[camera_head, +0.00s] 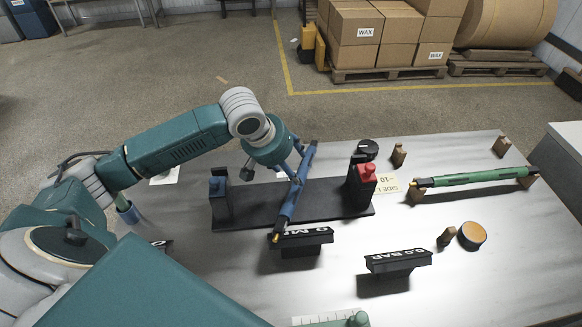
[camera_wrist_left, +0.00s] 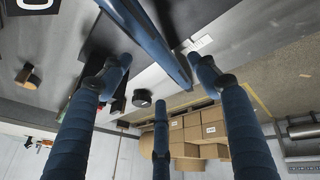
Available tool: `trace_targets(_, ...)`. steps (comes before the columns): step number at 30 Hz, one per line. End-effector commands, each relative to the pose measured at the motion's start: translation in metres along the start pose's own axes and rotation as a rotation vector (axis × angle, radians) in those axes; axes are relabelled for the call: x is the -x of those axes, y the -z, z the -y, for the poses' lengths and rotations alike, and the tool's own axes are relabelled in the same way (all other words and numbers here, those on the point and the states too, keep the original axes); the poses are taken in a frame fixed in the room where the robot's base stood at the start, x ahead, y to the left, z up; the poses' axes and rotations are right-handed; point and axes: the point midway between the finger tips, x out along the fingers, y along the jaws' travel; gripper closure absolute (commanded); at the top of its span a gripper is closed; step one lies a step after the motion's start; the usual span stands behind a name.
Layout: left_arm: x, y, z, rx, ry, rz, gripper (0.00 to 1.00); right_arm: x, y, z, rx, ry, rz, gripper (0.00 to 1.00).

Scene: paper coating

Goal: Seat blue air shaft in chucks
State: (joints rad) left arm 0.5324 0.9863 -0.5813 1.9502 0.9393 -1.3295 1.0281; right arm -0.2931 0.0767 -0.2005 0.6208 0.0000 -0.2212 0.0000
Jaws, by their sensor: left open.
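The blue air shaft (camera_head: 288,208) lies crosswise over the black base between the chucks, its near yellow tip beside a black sign. Its ends are outside both chucks. My left gripper (camera_head: 297,174) is open at the shaft's upper half. In the left wrist view the shaft (camera_wrist_left: 156,42) runs between the spread fingers (camera_wrist_left: 160,75); I cannot tell whether they touch it. My right gripper is not in view.
A green shaft (camera_head: 470,178) rests on wooden supports at the right. Two black signs (camera_head: 398,262) stand on the near side. A round orange-topped part (camera_head: 472,235) sits at the right. The table (camera_head: 450,295) is bare at the front right.

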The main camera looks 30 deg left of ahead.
Motion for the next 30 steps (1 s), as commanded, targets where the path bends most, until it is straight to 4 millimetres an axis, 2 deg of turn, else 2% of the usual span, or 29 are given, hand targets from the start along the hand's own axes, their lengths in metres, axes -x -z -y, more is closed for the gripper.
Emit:
trace_targets(3,-0.021,-0.002,-0.001,0.001,-0.001,0.004,0.39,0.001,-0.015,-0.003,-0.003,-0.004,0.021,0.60)
trace_targets(7,-0.039,0.000,-0.001,0.001,-0.001,0.002,0.39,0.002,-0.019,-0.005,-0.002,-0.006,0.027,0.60)
trace_targets(14,-0.057,0.001,0.000,0.002,0.000,0.002,0.39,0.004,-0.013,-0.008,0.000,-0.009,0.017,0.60)
trace_targets(21,-0.092,0.002,0.000,0.001,0.000,0.002,0.39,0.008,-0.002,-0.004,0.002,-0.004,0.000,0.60)
trace_targets(24,-0.099,0.002,0.001,-0.001,0.001,0.001,0.39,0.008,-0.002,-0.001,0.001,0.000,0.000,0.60)
trace_targets(30,-0.100,0.002,0.001,-0.002,0.001,0.000,0.39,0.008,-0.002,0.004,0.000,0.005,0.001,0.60)
